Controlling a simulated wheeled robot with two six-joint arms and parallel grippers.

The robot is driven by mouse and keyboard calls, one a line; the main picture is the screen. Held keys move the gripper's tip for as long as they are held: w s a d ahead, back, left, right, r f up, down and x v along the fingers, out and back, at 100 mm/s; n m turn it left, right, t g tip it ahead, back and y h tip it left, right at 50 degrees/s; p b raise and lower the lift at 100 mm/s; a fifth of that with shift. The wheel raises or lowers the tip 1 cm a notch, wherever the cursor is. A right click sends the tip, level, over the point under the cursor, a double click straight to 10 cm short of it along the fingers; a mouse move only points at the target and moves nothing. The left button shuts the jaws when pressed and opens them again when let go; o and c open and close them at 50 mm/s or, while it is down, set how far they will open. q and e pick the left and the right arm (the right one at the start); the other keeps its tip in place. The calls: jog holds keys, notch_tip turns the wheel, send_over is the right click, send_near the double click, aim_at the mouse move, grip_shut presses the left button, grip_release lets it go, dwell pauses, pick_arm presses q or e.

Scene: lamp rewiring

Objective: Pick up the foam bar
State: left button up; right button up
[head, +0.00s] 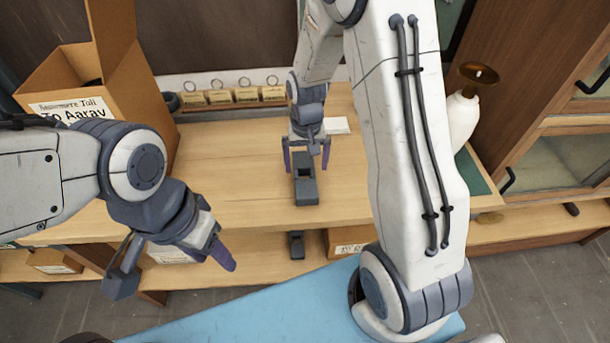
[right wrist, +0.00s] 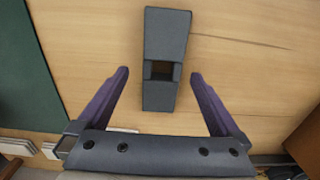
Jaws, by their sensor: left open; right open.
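A dark grey foam bar (head: 306,186) with a square notch lies on the wooden table in the head view. It also shows in the right wrist view (right wrist: 166,60), running away from the gripper with its near end between the finger lines. My right gripper (head: 306,160) is open, its purple fingers on either side of the bar's far part in the head view. I cannot tell whether they touch it; the right wrist view shows gaps on both sides. My left gripper (head: 180,268) is open and empty, at the lower left before the table's front edge.
An open cardboard box (head: 95,80) stands at the table's back left. A rack of several tags with rings (head: 234,95) is along the back. A white card (head: 337,125) lies behind the bar. A white lamp with a brass top (head: 461,115) stands right. Bare tabletop (head: 235,180) lies left of the bar.

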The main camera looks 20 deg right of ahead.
aim_at(305, 173)
jog(key=f, duration=0.3)
jog(key=f+p, duration=0.1)
jog(key=f, duration=0.1)
jog(key=shift+w+a, duration=0.1)
jog(key=shift+w, duration=0.25)
jog(key=c, duration=1.3)
